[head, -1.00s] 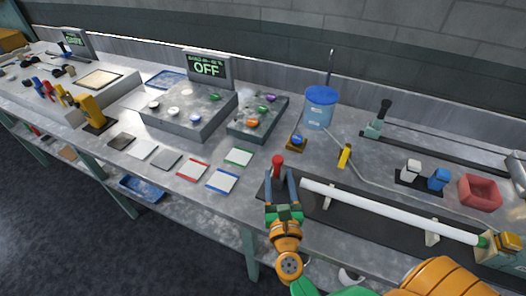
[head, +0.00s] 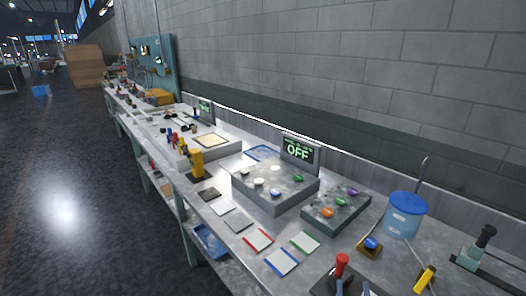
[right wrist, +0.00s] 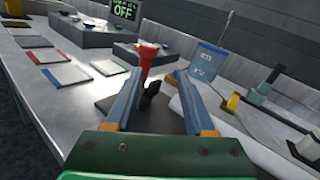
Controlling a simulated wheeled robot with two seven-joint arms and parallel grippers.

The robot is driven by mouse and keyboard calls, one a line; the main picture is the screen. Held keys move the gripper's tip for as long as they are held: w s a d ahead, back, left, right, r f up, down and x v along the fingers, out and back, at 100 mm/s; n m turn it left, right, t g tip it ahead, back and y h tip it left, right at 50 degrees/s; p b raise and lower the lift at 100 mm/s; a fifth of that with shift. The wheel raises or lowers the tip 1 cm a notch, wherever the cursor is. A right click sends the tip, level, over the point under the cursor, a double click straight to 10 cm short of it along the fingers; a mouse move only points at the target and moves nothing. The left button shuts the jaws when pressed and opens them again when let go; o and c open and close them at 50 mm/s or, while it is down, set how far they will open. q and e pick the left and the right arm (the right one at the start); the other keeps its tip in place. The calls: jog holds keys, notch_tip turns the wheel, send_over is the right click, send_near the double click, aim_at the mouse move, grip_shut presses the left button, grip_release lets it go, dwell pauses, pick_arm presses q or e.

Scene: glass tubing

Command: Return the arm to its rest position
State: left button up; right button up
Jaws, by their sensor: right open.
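My right gripper (right wrist: 158,85) is open in the right wrist view, its two blue fingers apart with nothing held between them. A red-handled lever (right wrist: 147,58) stands upright just beyond the fingertips, seen through the gap; I cannot tell whether a finger touches it. In the head view the same red lever (head: 341,268) is at the bottom edge, and only a sliver of my right gripper's fingers shows beside it. The rest of my right arm is out of the head view. My left gripper is not in view.
Behind the lever stand a blue-lidded container (head: 405,215) and a box with coloured buttons (head: 336,208). A control panel (head: 275,185) has a screen reading OFF. Coloured-edged plates (head: 282,262) lie left of the lever. Open floor (head: 70,200) lies left of the bench.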

jog(key=a+n+y, duration=0.2)
jog(key=n, duration=0.2)
jog(key=a+n+y, duration=0.3)
jog(key=n, duration=0.2)
jog(key=a+n+y, duration=0.3)
jog(key=n, duration=0.2)
jog(key=shift+s+a+r+g, duration=0.15)
jog(key=shift+s+a+g, duration=0.15)
jog(key=shift+g, duration=0.1)
jog(key=s+a+f+n+g, duration=0.1)
jog(key=s+f+n+g, duration=0.95)
jog(key=n, duration=0.85)
jog(key=s+d+f+n+g+h, duration=0.2)
jog(key=s+d+n+g+h, duration=0.1)
jog(key=s+d+n, duration=0.35)
notch_tip(320, 180, down, 16)
jog(key=s+g, duration=0.1)
jog(key=s, duration=0.1)
jog(key=s+d+f+g, duration=0.1)
jog(key=s+d+f, duration=0.1)
jog(key=s+f, duration=0.9)
jog(key=shift+s+d, duration=0.25)
jog(key=shift+s, duration=0.8)
